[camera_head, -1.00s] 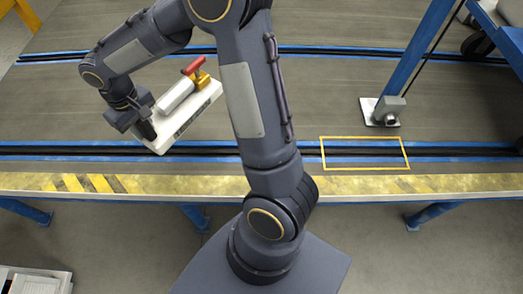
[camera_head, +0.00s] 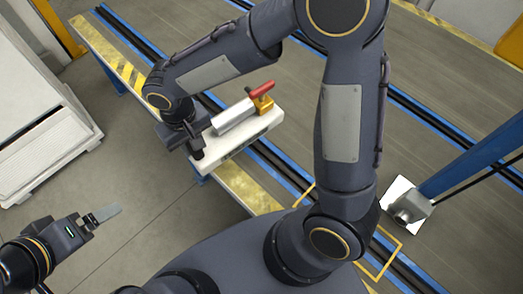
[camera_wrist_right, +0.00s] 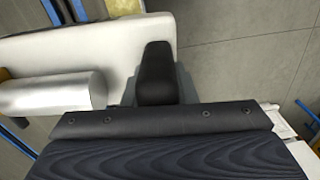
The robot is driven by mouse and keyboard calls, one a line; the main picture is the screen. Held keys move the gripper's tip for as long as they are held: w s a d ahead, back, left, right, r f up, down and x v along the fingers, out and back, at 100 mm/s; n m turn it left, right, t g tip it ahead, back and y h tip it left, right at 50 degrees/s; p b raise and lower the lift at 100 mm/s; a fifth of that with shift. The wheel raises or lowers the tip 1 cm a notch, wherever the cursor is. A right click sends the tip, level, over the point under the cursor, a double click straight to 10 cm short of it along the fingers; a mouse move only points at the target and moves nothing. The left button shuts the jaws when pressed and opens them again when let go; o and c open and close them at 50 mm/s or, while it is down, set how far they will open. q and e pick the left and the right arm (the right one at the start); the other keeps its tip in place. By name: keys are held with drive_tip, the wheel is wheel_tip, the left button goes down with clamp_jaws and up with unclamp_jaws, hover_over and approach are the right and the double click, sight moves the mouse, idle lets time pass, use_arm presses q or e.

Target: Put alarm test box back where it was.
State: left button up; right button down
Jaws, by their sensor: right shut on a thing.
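The alarm test box, a white slab with a silver cylinder, yellow block and red handle (camera_head: 237,135), is in the head view left of centre. My right gripper (camera_head: 196,152) is shut on its near left end. In the wrist view a black finger of the right gripper (camera_wrist_right: 156,75) lies against the white slab (camera_wrist_right: 120,45), and the cylinder shows at the left; the other finger is hidden. My left gripper (camera_head: 100,216) is at the lower left, apart from the box; its jaw gap is unclear. A yellow outlined rectangle (camera_head: 391,242) is partly hidden behind my right arm.
The conveyor belt (camera_head: 440,75) has blue rails and a yellow-black striped edge (camera_head: 115,62). A pale panelled stack (camera_head: 40,110) is at the left. Grey floor (camera_head: 125,165) is clear between.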

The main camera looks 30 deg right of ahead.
sight(207, 156)
drive_tip(key=s+a+f+n, duration=0.1)
drive_tip(key=s+a+f, duration=0.1)
drive_tip(key=s+a, duration=0.35)
drive_tip(key=w+d+f, duration=0.1)
drive_tip(key=d, duration=0.1)
drive_tip(key=w+d+f, duration=0.1)
drive_tip(key=d, duration=0.2)
drive_tip(key=w+d+f+b, duration=0.1)
drive_tip(key=d, duration=0.1)
drive_tip(key=shift+d+f, duration=0.35)
drive_tip(key=shift+f, duration=0.05)
drive_tip(key=d+f, duration=0.1)
drive_tip(key=f, duration=0.2)
drive_tip(key=w+d+f+b, duration=0.1)
drive_tip(key=d+f, duration=0.1)
drive_tip(key=f, duration=0.1)
drive_tip(key=w+d+f+b, duration=0.1)
drive_tip(key=d+f, duration=0.1)
drive_tip(key=f, duration=0.1)
drive_tip(key=shift+w+f, duration=0.2)
drive_tip(key=shift+r, duration=0.1)
